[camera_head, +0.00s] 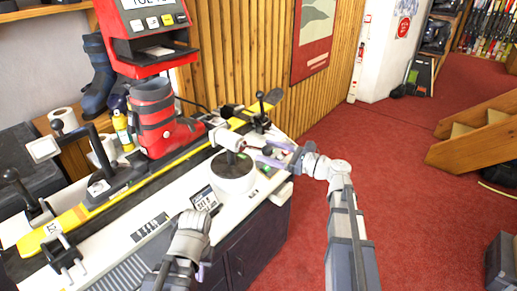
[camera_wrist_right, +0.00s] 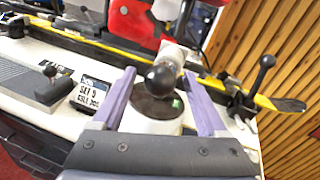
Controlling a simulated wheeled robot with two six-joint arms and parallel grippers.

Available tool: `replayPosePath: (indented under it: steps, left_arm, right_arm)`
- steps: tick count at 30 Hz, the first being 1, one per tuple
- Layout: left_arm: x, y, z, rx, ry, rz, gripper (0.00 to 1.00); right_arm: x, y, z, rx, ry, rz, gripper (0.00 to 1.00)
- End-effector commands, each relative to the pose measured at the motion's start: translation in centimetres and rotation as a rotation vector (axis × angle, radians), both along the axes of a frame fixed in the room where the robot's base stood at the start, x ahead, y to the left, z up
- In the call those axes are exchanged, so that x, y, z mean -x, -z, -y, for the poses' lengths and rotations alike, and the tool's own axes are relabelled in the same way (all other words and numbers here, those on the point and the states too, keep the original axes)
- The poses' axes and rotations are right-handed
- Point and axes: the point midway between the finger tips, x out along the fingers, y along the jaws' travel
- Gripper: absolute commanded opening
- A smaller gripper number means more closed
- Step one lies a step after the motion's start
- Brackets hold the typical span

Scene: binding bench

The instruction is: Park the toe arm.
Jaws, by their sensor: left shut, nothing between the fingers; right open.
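What looks like the toe arm is a pale arm (camera_head: 228,140) reaching from the red boot's toe over a round white drum (camera_head: 233,180). In the right wrist view a black ball knob (camera_wrist_right: 160,77) stands at its near end, over the drum's dark top (camera_wrist_right: 157,105). My right gripper (camera_head: 254,148) is open beside the arm's end. In the wrist view its purple fingers (camera_wrist_right: 163,88) lie on either side of the knob, with visible gaps; contact does not show. My left gripper (camera_head: 203,268) is shut and empty, low by the bench's front edge, its fingers mostly hidden.
The red boot (camera_head: 160,115) stands on a yellow-edged ski (camera_head: 95,205) along the bench. Black-knobbed levers (camera_head: 78,140) stand at left, and another (camera_head: 262,105) beyond the drum. A small display (camera_head: 205,199) sits left of the drum. Red floor (camera_head: 400,180) is open at right.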

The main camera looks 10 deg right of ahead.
Motion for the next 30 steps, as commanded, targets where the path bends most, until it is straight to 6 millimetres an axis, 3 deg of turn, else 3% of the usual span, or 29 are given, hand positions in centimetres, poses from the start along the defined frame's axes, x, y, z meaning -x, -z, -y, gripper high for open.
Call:
replayPosePath:
  steps: [9,19,30]
  left_arm:
    - [0.0,0.0,0.0,0.000,0.000,0.000,0.00]
    - [0.0,0.0,0.0,0.000,0.000,0.000,0.00]
    - [0.0,0.0,0.0,0.000,0.000,0.000,0.00]
  right_arm:
    - [-2.3,0.0,-2.6,0.000,-0.001,0.000,0.76]
    - [-2.4,0.0,-2.8,0.000,0.001,0.000,0.76]
    - [-2.4,0.0,-2.8,0.000,0.000,0.000,0.35]
